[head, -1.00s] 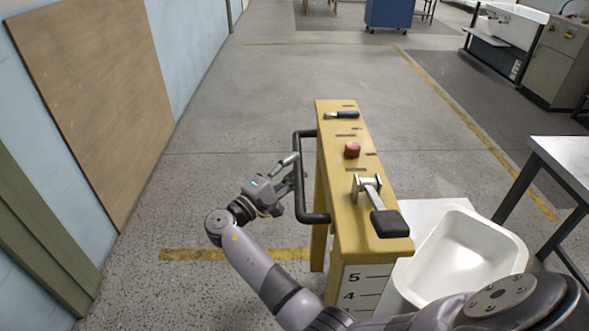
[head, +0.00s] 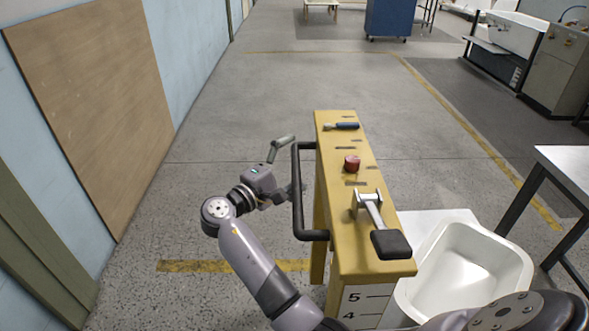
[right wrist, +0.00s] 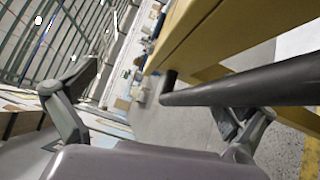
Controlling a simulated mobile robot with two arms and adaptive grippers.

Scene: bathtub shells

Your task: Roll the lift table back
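The lift table shows in the head view as a tall yellow post (head: 335,215) with a black loop handle (head: 298,205) on its left side. My right gripper (head: 287,168) is at the left of this handle, with its fingers spread apart. In the right wrist view the black handle bar (right wrist: 245,85) crosses at the right, close to the right finger; I cannot tell if they touch. Nothing is gripped between the fingers (right wrist: 155,105). My left gripper is out of view.
A white tub (head: 470,268) sits right of the post. A grey-topped table (head: 570,170) stands further right. A wall with a wooden panel (head: 95,100) is at the left. A blue cabinet (head: 388,18) stands far off. The floor (head: 260,100) beyond the post is clear.

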